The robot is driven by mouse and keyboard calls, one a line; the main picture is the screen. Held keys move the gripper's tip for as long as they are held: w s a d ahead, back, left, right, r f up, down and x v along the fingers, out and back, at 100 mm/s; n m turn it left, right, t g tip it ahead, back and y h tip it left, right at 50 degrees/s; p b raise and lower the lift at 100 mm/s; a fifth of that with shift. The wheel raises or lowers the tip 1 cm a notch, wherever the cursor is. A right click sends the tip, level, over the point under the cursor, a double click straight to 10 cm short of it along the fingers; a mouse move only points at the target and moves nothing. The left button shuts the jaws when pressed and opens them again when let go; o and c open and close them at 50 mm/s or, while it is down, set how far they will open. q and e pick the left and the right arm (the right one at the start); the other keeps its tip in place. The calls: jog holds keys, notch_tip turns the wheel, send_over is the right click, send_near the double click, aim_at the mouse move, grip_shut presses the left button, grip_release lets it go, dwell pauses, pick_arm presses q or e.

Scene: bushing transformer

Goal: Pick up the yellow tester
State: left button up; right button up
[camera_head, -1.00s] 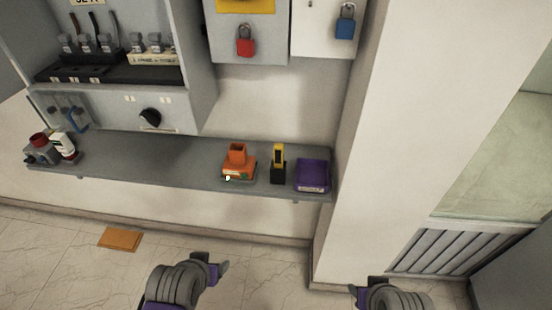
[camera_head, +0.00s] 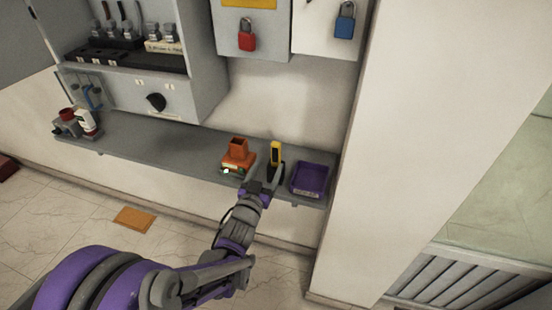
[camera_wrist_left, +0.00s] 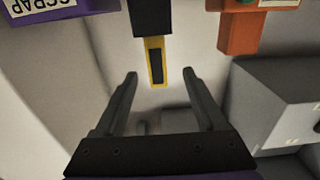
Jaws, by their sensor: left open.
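The yellow tester (camera_head: 276,152) stands upright in a black holder on the grey shelf, between the orange device and the purple tray. It also shows in the left wrist view, where its yellow body (camera_wrist_left: 155,62) hangs upside down in the picture below the black holder (camera_wrist_left: 152,18). My left gripper (camera_head: 262,183) is at the shelf's front edge, just in front of the holder. In the left wrist view its two fingers (camera_wrist_left: 160,76) are apart and empty, with the tester's end between the fingertips in the picture. My right gripper is not in view.
An orange device (camera_head: 238,157) stands close left of the tester. The purple tray (camera_head: 310,180), labelled scrap in the wrist view, is close right. The grey shelf (camera_head: 165,148) is bare in its middle. A wall cabinet (camera_head: 200,90) is above it.

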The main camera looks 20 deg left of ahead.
aim_at(275, 156)
pick_arm(q)
jog(key=shift+w, duration=0.9)
jog(key=w, duration=0.1)
jog(key=w+p, duration=0.1)
jog(key=w, duration=0.3)
jog(key=shift+w+d+r, duration=0.1)
jog(key=shift+w+d, duration=0.05)
jog(key=shift+d, duration=0.2)
grip_shut()
